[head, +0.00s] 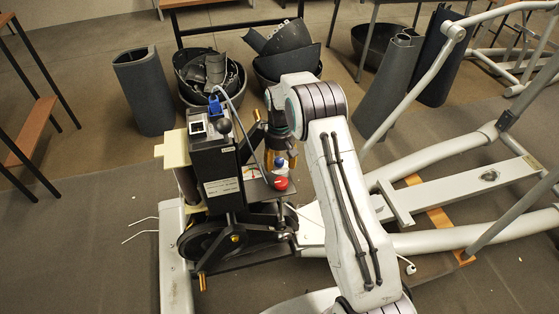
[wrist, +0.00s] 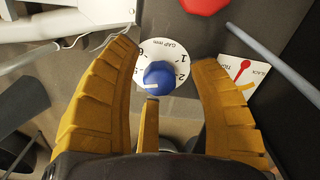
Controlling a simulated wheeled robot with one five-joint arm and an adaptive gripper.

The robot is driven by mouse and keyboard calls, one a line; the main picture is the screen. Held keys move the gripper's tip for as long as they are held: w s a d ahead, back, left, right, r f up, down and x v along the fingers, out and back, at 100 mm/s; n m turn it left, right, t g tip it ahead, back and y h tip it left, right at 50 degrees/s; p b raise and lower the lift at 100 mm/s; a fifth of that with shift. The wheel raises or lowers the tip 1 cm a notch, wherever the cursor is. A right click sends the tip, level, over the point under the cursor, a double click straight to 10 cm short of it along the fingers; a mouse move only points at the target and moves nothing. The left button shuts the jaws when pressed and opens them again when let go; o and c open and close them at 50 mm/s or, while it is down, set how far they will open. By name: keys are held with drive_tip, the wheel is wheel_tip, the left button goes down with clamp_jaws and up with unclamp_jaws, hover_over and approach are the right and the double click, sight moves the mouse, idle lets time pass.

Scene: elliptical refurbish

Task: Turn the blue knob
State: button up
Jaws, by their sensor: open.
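The blue knob (wrist: 159,76) sits on a round white dial marked "GAP mm" (wrist: 165,52) in the wrist view. A white pointer line on the knob points to the lower left. My gripper (wrist: 166,52) is open, with its yellow fingers on either side of the dial and the knob between them, apart from both fingers. In the head view my gripper (head: 275,152) hangs beside the black machine unit (head: 220,165), and a small blue spot there (head: 279,163) appears to be the knob. I cannot tell the exact depth between fingertips and knob.
A red knob (head: 281,183) is close by; it also shows at the top of the wrist view (wrist: 203,5). A white plate with a red pointer (wrist: 243,72) lies right of the dial. A grey cable (head: 240,125) arches nearby. White frame tubes (head: 450,238) lie to the right.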

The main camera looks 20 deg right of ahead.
sight(279, 160)
wheel_tip(279, 160, up, 12)
idle(0.8)
idle(0.5)
